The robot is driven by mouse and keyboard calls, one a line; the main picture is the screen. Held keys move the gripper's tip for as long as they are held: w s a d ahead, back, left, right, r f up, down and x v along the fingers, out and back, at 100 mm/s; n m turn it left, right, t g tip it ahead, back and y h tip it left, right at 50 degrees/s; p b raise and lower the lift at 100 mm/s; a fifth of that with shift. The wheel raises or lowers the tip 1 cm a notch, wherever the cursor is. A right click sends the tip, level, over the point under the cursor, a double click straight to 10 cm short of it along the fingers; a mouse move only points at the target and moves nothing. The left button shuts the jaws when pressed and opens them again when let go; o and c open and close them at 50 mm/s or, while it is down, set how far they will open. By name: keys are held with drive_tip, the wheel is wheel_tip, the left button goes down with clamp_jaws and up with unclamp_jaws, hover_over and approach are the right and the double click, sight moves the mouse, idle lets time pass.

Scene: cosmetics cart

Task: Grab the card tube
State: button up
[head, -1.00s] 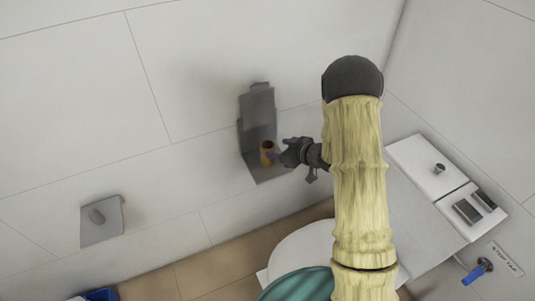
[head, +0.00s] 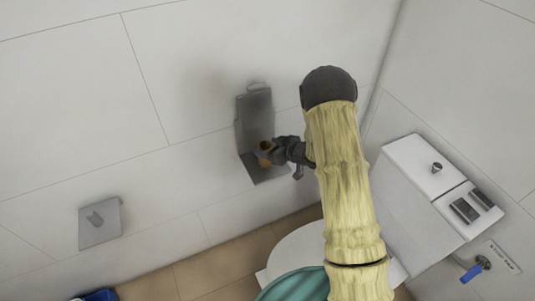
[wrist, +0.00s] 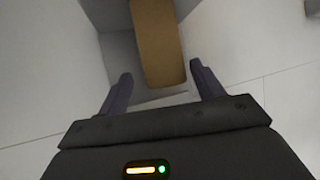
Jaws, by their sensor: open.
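The card tube (head: 265,147) is a short brown cylinder standing in a grey metal holder (head: 255,110) on the tiled wall. In the wrist view the brown tube (wrist: 158,42) lies ahead, its near end between the two dark fingertips. My gripper (head: 275,149) is at the holder's right side, right by the tube, and partly covers it in the head view. In the wrist view my gripper (wrist: 164,88) is open, with a gap on each side of the tube. Neither finger clearly touches it.
A second grey wall plate (head: 100,222) is at the lower left. A blue tap (head: 476,270) is at the lower right. A blue object (head: 100,295) is at the bottom left.

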drive_tip(key=shift+s+a, duration=0.15)
drive_tip(key=shift+a, duration=0.35)
drive_tip(key=shift+c, duration=0.5)
drive_tip(key=shift+d, duration=0.1)
drive_tip(key=c, duration=0.9)
drive_tip(key=shift+c, duration=0.2)
drive_tip(key=shift+r, duration=0.1)
drive_tip(key=shift+d+r, duration=0.1)
drive_tip(key=shift+r, duration=0.2)
wheel_tip(320, 180, up, 9)
drive_tip(key=shift+p, duration=0.35)
drive_tip(key=shift+r, duration=0.1)
